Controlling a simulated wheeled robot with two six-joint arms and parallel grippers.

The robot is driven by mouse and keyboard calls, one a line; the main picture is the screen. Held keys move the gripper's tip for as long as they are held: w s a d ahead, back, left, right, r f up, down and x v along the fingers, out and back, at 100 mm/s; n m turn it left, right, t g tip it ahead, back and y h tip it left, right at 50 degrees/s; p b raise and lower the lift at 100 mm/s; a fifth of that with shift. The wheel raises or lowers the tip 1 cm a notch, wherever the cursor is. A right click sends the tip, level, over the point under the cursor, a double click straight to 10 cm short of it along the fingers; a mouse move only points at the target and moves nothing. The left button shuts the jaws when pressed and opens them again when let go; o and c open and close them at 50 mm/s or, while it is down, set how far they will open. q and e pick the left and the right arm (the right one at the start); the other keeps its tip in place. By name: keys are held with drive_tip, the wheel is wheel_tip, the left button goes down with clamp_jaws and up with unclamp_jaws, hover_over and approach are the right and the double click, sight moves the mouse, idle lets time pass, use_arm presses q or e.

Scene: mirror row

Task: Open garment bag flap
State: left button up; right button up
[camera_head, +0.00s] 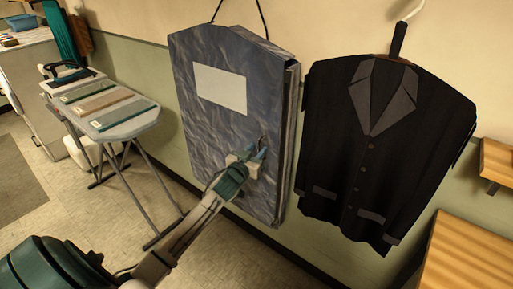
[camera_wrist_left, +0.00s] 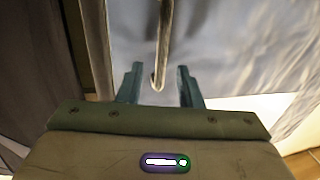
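The blue-grey garment bag (camera_head: 205,125) hangs on the wall by a dark cord, with a white label (camera_head: 220,89) on its front flap. Its right side shows a layered edge; I cannot tell whether the flap stands slightly open. My left gripper (camera_head: 259,154) is at the lower right of the flap. In the left wrist view its two teal fingers (camera_wrist_left: 160,82) are apart. A thin metal pull (camera_wrist_left: 162,45) on the flap shows between them, with visible space on both sides. My right gripper is in neither view.
A dark suit jacket (camera_head: 335,150) hangs close on the right of the bag. An ironing board (camera_head: 118,122) with folded cloths and an iron stands at left. Wooden furniture (camera_head: 465,255) is at lower right. Floor below the bag is clear.

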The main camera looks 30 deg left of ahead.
use_arm(q)
drive_tip(key=shift+w, duration=0.25)
clamp_jaws()
drive_tip(key=shift+s, duration=0.1)
